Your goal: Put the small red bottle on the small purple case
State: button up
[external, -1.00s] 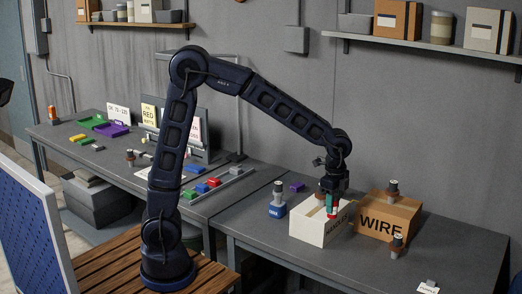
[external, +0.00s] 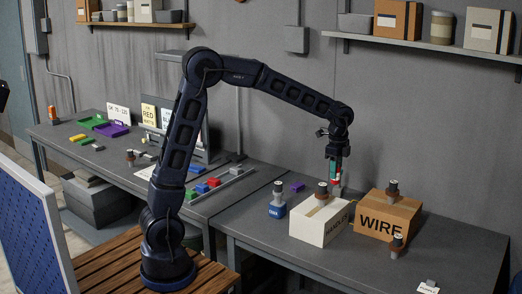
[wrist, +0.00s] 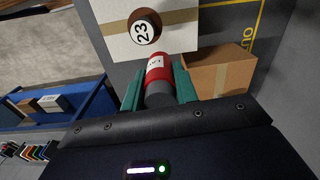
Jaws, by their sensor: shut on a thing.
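My gripper (external: 335,173) is shut on the small red bottle (external: 333,172), held up in the air above and behind the white box. In the wrist view the red bottle (wrist: 157,68), with a white label and a grey end, sits between the green fingers (wrist: 158,90). The small purple case (external: 298,187) lies on the grey bench, left of the gripper and behind the white box. I cannot make out the case in the wrist view.
The white box (external: 322,228) carries a brown bottle (external: 322,194). The WIRE box (external: 375,222) stands to its right with another bottle (external: 392,190) on it. A blue bottle (external: 277,207) stands near the case. A brown bottle (external: 398,246) stands at the right.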

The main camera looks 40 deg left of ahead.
jog(key=w+a+n, duration=0.1)
jog(key=w+a, duration=1.1)
jog(key=w, duration=0.1)
jog(key=n, duration=0.1)
send_over(297, 184)
notch_tip(297, 184, down, 19)
jog(key=shift+d+r, duration=0.1)
jog(key=shift+r, duration=0.1)
jog(key=shift+f, duration=0.2)
jog(key=o, duration=1)
jog(key=shift+c, duration=0.2)
jog(key=shift+r, duration=0.1)
